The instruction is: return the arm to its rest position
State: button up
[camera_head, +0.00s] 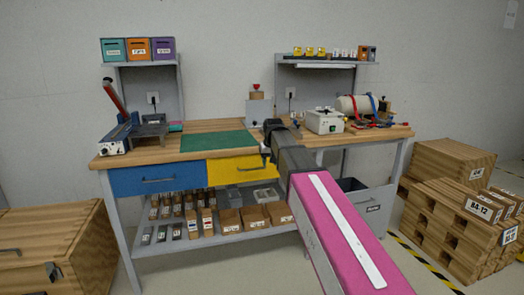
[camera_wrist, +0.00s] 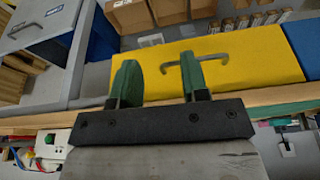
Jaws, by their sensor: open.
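My arm, with a pink link and a grey wrist, reaches forward from the lower right of the head view to the front of the workbench (camera_head: 190,145). My gripper (camera_wrist: 158,72) is open and empty in the wrist view, with its two green fingers apart. The yellow drawer (camera_head: 228,172) and its grey handle lie beyond the fingers; the drawer also fills the middle of the wrist view (camera_wrist: 240,72). The handle (camera_wrist: 212,58) shows between and beside the fingertips. Whether a finger touches it, I cannot tell. In the head view the fingertips are hard to make out.
A blue drawer (camera_head: 155,179) sits left of the yellow one. A green mat (camera_head: 218,141), a white device (camera_head: 324,121) and a strapped cylinder (camera_head: 355,105) are on the bench. Small boxes fill the lower shelf. Wooden crates (camera_head: 455,160) stand right, another crate (camera_head: 60,250) left.

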jog(key=s+d+f+g, duration=0.1)
jog(key=s+d+f, duration=0.4)
jog(key=s+f, duration=0.3)
jog(key=s+d+f+m+g, duration=0.1)
jog(key=s+d+f, duration=0.4)
jog(key=s+f, duration=0.4)
jog(key=s+d+f+m+g, duration=0.1)
jog(key=s+d+f, duration=0.4)
jog(key=s+f, duration=0.4)
notch_tip(320, 180, down, 4)
jog(key=shift+s+d+f+h, duration=0.15)
jog(key=shift+d+h, duration=0.15)
jog(key=shift+h, duration=0.1)
